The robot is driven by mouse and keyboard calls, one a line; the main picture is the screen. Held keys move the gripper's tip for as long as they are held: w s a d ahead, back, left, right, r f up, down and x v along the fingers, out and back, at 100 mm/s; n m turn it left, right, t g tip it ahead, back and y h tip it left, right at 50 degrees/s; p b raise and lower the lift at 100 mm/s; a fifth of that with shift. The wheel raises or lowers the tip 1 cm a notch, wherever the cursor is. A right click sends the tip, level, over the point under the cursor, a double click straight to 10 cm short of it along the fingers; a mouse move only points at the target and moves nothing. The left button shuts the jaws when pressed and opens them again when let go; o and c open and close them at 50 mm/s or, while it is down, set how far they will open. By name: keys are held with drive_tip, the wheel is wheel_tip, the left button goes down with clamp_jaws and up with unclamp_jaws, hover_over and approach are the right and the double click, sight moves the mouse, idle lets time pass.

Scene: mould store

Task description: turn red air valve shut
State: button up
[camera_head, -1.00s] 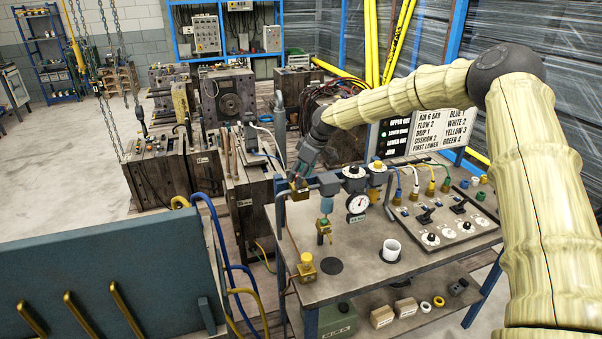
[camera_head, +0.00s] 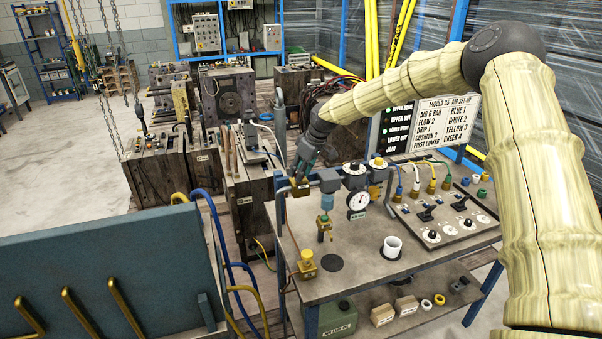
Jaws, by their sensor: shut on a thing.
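My gripper (camera_head: 301,176) points down at the back left corner of the workbench. It is shut on the air valve (camera_head: 299,190), whose brass body shows just below the fingers on the grey air pipe. The red handle is hidden by the fingers, so its angle cannot be read. A blue-grey filter unit (camera_head: 327,202) and a round pressure gauge (camera_head: 358,202) stand to the right on the same air line.
The bench top (camera_head: 350,280) carries a white cup (camera_head: 392,246), a brass block with a yellow knob (camera_head: 306,264) and a control panel (camera_head: 438,222). A sign board (camera_head: 445,122) stands behind. Wooden-looking mould blocks (camera_head: 155,170) crowd the left.

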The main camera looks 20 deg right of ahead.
drive_tip(key=m+t+h+b, duration=0.1)
drive_tip(key=m+b, duration=0.1)
drive_tip(key=m, duration=0.2)
drive_tip(key=m+h+b, duration=0.2)
drive_tip(key=m, duration=0.2)
drive_tip(key=shift+a, duration=0.2)
drive_tip(key=m, duration=0.2)
drive_tip(key=m+h+b, duration=0.1)
drive_tip(key=m, duration=0.1)
drive_tip(key=shift+a+r+h, duration=0.1)
drive_tip(key=shift+h, duration=0.2)
drive_tip(key=shift+m+g+h, duration=0.5)
drive_tip(key=shift+m+h, duration=0.1)
drive_tip(key=shift+m, duration=1.4)
drive_tip(key=o, duration=1)
